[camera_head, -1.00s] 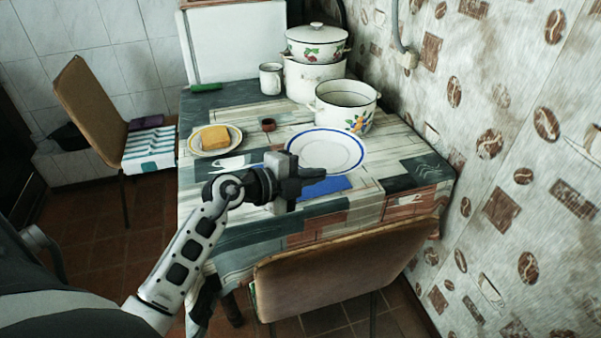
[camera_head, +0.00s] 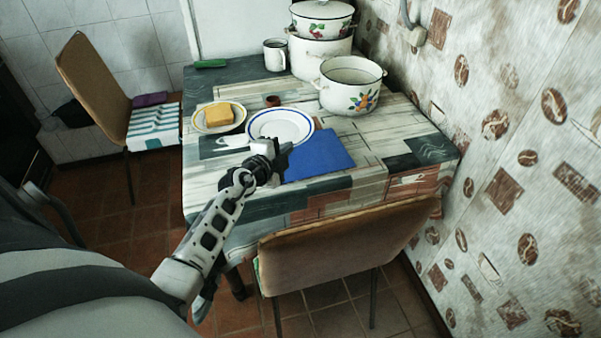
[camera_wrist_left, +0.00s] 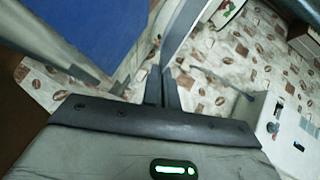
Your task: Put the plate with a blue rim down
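The white plate with a blue rim (camera_head: 281,126) is near the table's middle, beside the plate of bread and in front of the white pot. My left gripper (camera_head: 284,155) is at its near edge. In the left wrist view the fingers (camera_wrist_left: 161,86) are close together on a thin pale edge, which looks like the plate seen edge-on. The plate looks level and low over the table; whether it touches the table cannot be told. My right gripper is not in view.
A blue mat (camera_head: 318,157) lies bare right of my gripper. A yellow-rimmed plate (camera_head: 200,128) with bread (camera_head: 219,117) is to the left. A small brown cup (camera_head: 273,100), a mug (camera_head: 275,55) and a flowered pot (camera_head: 351,87) stand behind. A chair (camera_head: 345,240) is in front.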

